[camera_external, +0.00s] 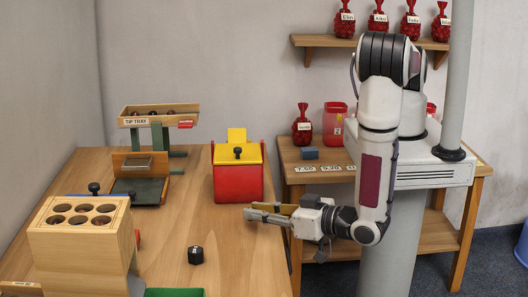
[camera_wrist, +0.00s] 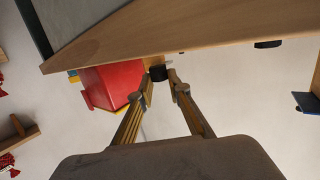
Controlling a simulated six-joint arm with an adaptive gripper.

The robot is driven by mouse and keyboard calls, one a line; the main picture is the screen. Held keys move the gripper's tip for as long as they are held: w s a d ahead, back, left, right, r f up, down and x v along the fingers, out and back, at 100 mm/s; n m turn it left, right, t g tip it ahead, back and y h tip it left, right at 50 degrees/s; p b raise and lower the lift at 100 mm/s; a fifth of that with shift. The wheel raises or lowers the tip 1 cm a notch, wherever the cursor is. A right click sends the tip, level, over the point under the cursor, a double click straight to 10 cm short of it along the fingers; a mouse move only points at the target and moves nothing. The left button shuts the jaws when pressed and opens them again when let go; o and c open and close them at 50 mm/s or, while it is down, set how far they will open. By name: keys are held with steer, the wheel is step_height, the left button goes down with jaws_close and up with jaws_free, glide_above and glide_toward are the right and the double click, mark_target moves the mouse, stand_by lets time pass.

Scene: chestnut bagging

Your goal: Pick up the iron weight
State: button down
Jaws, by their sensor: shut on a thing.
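A small black block with a white mark (camera_external: 196,255), which looks like an iron weight, stands on the wooden table apart from my gripper. My gripper (camera_external: 250,214) points left over the table's right edge, in front of the red box. In the wrist view my gripper (camera_wrist: 160,79) has its two fingers a little apart at the tips, with a small dark object (camera_wrist: 158,72) between them. The fingers are shut on this object. It is hardly visible in the external view, and I cannot tell for sure whether it is an iron weight.
A red box with a yellow lid (camera_external: 238,185) stands behind my gripper. A wooden block with round holes (camera_external: 80,240) stands at the front left, a tip tray (camera_external: 158,115) at the back left. A green tray (camera_external: 174,293) lies at the front. The middle of the table is mostly clear.

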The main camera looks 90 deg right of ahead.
step_height(320, 180, up, 8)
stand_by(0.5)
steer(key=shift+f, duration=0.1)
steer(key=shift+a+f, duration=0.1)
stand_by(0.8)
